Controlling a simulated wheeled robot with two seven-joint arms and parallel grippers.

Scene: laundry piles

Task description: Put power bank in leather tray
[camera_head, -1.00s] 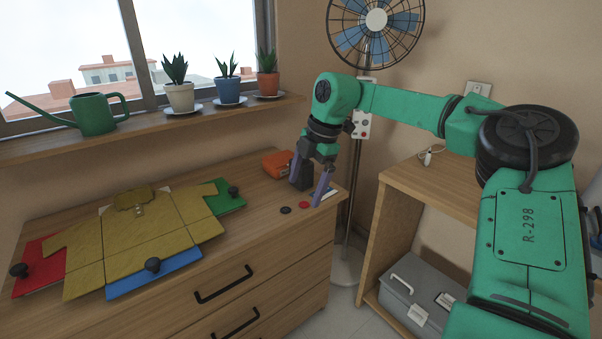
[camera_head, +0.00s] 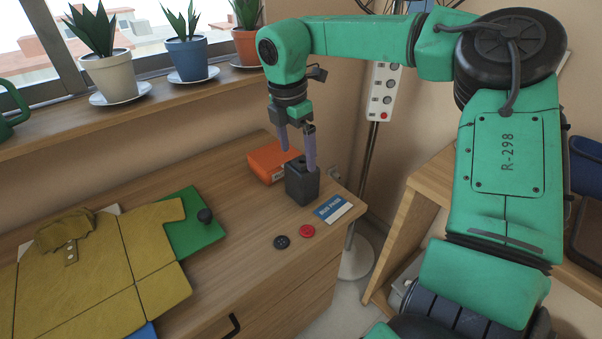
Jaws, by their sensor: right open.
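An upright dark grey block (camera_head: 302,187), which looks like the power bank, stands near the right end of the wooden dresser top. My right gripper (camera_head: 298,160) is open above it, pointing down, with its purple fingers apart; one fingertip overlaps the block's top in the picture. I cannot tell whether they touch. No leather tray can be clearly made out. An orange item (camera_head: 270,162) with a printed label lies just behind the block, and I cannot tell whether it is a box or a tray. My left gripper is out of view.
A blue and white bus pass card (camera_head: 333,209), a red button (camera_head: 307,231) and a dark button (camera_head: 282,242) lie in front of the block. Potted plants line the sill.

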